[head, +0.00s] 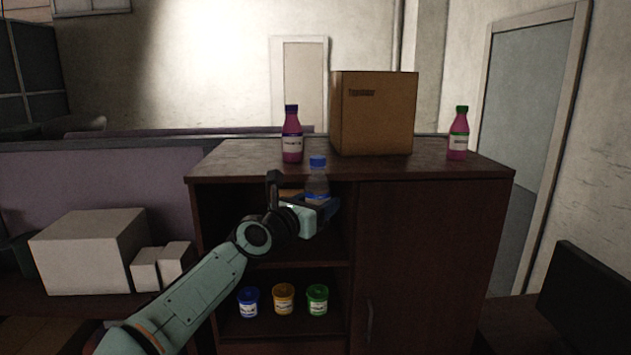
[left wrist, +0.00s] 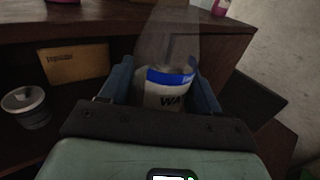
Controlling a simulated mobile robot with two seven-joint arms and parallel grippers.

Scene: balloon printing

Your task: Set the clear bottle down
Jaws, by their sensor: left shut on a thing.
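The clear bottle (head: 317,178) has a blue cap and stands upright in my left gripper (head: 318,207), in front of the cabinet's top edge. In the left wrist view the bottle (left wrist: 168,88), with a white and blue label, sits between the two blue fingers of the left gripper (left wrist: 163,85), which are shut on it. Its base is hidden by the gripper. The dark wood cabinet (head: 440,190) has a flat top and open shelves on its left side. My right gripper is in neither view.
On the cabinet top stand a pink bottle with a dark cap (head: 292,140), a cardboard box (head: 375,115) and a pink bottle with a green cap (head: 458,138). Several small tubs, one blue-lidded (head: 248,303), sit on a lower shelf. White boxes (head: 88,250) are at left.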

